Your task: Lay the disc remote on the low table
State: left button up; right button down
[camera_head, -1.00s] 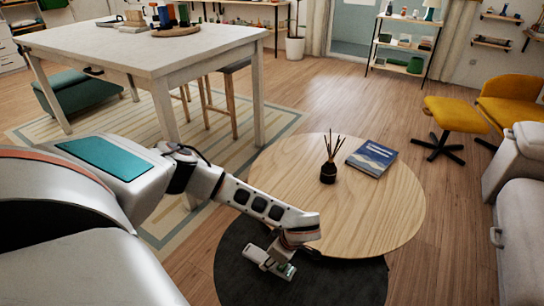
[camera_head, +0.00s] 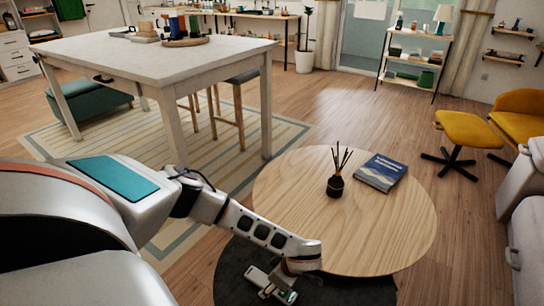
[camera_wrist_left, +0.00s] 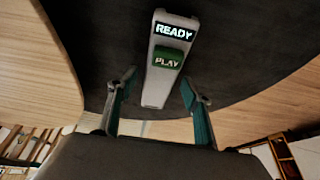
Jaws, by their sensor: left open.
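The disc remote (camera_wrist_left: 158,86), a slim pale bar with a lit READY display and a green PLAY button, shows in the left wrist view against a dark surface. Its lower end lies between the two fingers of my left gripper (camera_head: 278,287), which stand apart with gaps beside it. Whether the remote rests on the dark surface is hard to tell. The low table (camera_head: 385,235), round with a pale wood top, stands right of my left gripper in the head view. A dark round surface (camera_head: 335,291) lies below its near edge. My right gripper is not seen.
A reed diffuser (camera_head: 335,186) and a blue book (camera_head: 381,172) stand towards the back of the low table; its front is bare. A tall white table (camera_head: 150,62) stands at left. A grey sofa (camera_head: 525,235) and a yellow footstool (camera_head: 468,128) are at right.

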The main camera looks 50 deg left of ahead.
pick_arm(q)
jog(key=shift+r, duration=0.3)
jog(key=v, duration=0.1)
jog(key=p+v, duration=0.1)
jog(key=v, duration=0.1)
jog(key=shift+w, duration=0.3)
jog(key=p+v, duration=0.3)
jog(key=v, duration=0.5)
jog(key=shift+s+d+r, duration=0.2)
jog(key=shift+d+r, duration=0.1)
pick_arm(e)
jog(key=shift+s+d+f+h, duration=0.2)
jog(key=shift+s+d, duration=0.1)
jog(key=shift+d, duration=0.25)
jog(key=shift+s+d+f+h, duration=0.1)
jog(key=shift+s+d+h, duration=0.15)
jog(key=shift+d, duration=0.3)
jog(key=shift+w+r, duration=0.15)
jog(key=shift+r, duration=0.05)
